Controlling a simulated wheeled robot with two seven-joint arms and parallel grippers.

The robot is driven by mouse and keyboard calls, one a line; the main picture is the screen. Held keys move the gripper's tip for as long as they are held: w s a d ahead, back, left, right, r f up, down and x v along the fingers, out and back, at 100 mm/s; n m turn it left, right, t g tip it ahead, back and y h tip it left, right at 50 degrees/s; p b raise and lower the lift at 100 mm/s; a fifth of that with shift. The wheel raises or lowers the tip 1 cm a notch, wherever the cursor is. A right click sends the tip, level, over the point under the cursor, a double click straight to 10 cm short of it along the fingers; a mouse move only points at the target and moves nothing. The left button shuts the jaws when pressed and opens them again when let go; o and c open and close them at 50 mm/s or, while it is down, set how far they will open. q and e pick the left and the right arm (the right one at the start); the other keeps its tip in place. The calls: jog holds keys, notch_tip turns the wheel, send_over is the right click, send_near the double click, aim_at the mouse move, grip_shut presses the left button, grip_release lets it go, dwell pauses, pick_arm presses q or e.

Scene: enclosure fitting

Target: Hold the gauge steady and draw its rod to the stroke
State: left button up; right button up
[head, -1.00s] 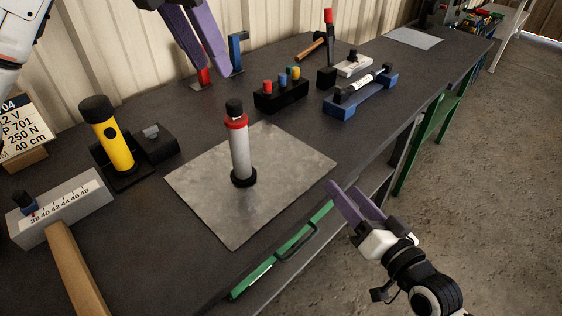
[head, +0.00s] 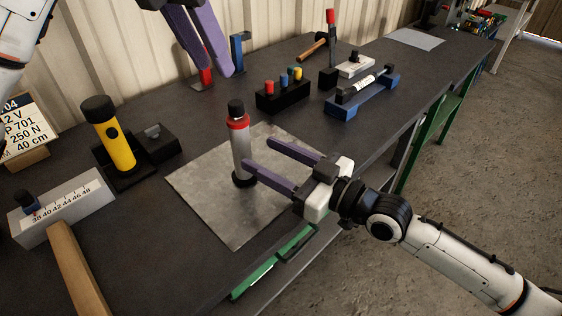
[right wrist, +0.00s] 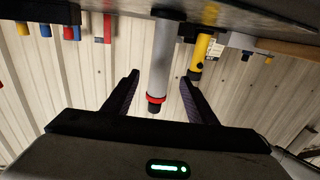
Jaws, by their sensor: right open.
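An upright grey cylinder with a red collar and black cap, seemingly the gauge (head: 241,148), stands on a metal plate (head: 210,205). Its foot is black. My right gripper (head: 258,154) is open and empty, coming from the right, level with the cylinder body. Its near fingertip looks close to the cylinder; contact cannot be told. In the right wrist view, which is upside down, the cylinder (right wrist: 162,60) lines up between the spread fingers (right wrist: 160,78). My left gripper (head: 222,73) hangs at the top, open and empty, well away from the cylinder.
A yellow torch-like cylinder (head: 117,145) and a scale block (head: 62,208) marked 38 to 48 stand left. A sign (head: 22,125) reads 250 N, 40 cm. A coloured-peg block (head: 281,97) and blue cradle (head: 362,96) stand behind. The plate around the cylinder is clear.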

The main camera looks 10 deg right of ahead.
aim_at(248, 147)
jog(key=x, duration=0.7)
jog(key=shift+w+a+f, duration=0.1)
jog(key=shift+c, duration=0.4)
